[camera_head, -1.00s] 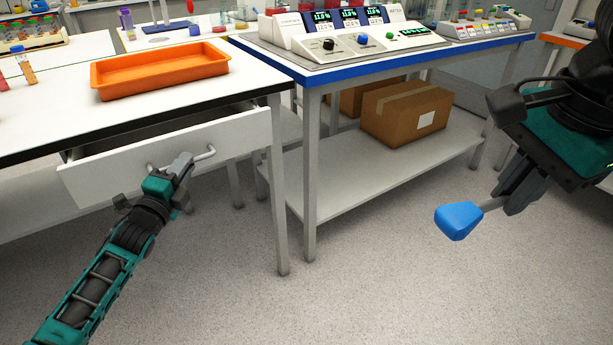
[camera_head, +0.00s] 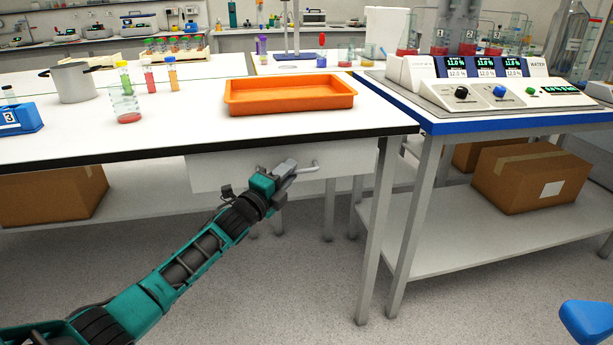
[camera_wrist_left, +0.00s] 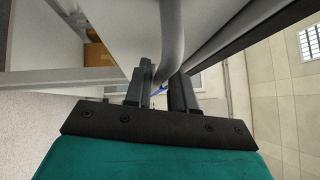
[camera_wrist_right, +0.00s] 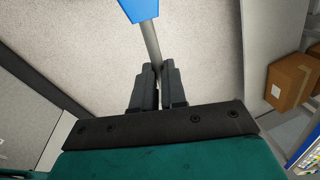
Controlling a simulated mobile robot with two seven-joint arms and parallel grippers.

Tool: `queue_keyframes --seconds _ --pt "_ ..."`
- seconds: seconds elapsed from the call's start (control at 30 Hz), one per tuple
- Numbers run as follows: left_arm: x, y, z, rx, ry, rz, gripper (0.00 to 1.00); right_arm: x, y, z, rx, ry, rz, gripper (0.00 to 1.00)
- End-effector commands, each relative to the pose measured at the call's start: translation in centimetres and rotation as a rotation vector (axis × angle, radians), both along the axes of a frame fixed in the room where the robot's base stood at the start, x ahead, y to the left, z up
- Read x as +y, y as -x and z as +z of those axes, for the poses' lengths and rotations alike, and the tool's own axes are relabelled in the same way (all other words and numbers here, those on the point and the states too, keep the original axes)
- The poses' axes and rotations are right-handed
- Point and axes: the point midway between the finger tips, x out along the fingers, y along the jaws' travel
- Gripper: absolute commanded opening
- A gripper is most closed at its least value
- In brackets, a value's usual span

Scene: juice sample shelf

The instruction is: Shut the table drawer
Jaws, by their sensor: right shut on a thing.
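The white table drawer (camera_head: 235,172) sits under the white tabletop, its front panel up against the table's underside with no open interior showing. Its grey bar handle (camera_head: 308,168) is on the front. My left gripper (camera_head: 287,172) is at this handle. In the left wrist view, the handle (camera_wrist_left: 171,35) runs down between the two fingers (camera_wrist_left: 162,85), which stand apart with a small gap. My right gripper (camera_wrist_right: 159,75) is shut on the grey rod of a blue-ended tool (camera_wrist_right: 151,38). The tool's blue end (camera_head: 590,325) shows at the head view's lower right.
An orange tray (camera_head: 290,108), a pot (camera_head: 73,83) and a beaker (camera_head: 124,108) stand on the tabletop. A blue-edged bench (camera_head: 480,126) with instruments adjoins on the right, a cardboard box (camera_head: 530,178) on its shelf. The floor in front is clear.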

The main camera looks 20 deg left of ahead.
Motion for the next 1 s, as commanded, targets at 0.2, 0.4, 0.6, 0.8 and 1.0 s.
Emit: queue_keyframes --seconds 0.2,0.4,0.6,0.8,1.0 --pt "-0.2 0.1 -0.2 0.002 0.000 -0.004 0.38 0.0 0.0 0.0 0.000 0.000 0.000 0.00" --pt "-0.2 0.3 -0.3 0.003 0.000 -0.006 0.38 0.0 0.0 0.1 0.000 0.000 0.000 0.00" --pt "0.1 2.1 -0.6 0.005 -0.001 -0.005 0.38 0.0 0.0 0.6 0.000 0.000 0.000 0.00" --pt "0.8 5.6 -1.0 0.006 0.000 -0.005 0.38 0.0 0.0 1.4 0.000 0.000 0.000 0.00" --pt "1.5 9.0 -1.4 0.004 -0.001 -0.005 0.38 0.0 0.0 2.0 0.000 0.000 0.000 0.00"
